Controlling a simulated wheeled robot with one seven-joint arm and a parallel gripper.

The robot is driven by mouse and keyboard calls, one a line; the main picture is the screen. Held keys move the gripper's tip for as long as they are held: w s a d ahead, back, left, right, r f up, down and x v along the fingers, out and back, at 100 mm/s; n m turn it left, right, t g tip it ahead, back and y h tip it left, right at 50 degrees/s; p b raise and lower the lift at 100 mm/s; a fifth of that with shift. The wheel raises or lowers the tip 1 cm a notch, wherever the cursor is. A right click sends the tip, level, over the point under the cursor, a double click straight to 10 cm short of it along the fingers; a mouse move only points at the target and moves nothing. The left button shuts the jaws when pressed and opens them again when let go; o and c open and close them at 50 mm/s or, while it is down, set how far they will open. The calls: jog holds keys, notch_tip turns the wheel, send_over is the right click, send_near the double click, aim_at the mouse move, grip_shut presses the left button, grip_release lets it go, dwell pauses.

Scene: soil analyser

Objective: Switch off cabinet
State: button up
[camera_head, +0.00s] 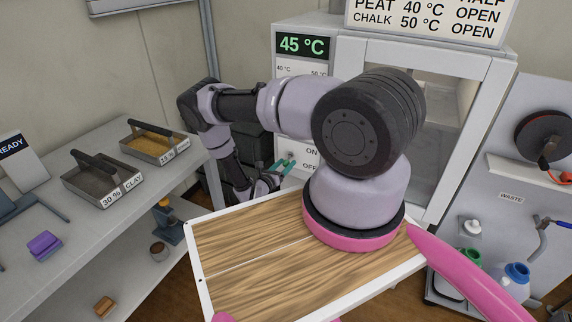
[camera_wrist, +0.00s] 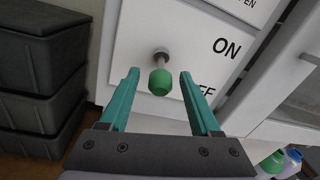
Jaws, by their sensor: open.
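The cabinet (camera_head: 497,75) is a white unit with a glass door and a green 45 °C display (camera_head: 302,44). In the wrist view, its white switch panel (camera_wrist: 190,30) carries a lever (camera_wrist: 160,82) with a metal stem and a green knob, left of the ON and partly hidden OFF labels. In the head view my gripper (camera_head: 285,166) is at the panel, partly hidden by my arm.
A grey bench at left holds a clay tray (camera_head: 103,186), another soil tray (camera_head: 160,143) and a purple block (camera_head: 44,246). Dark stacked crates (camera_wrist: 40,65) stand left of the panel. A waste station (camera_head: 510,196) with bottles stands at right.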

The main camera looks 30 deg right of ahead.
jog(key=shift+w+d, duration=0.2)
jog(key=shift+d, duration=0.15)
grip_shut()
jog(key=shift+f+t+h, duration=0.25)
jog(key=shift+t+h, duration=0.15)
jog(key=shift+w+d+f+h, duration=0.1)
jog(key=shift+h, duration=0.3)
grip_release()
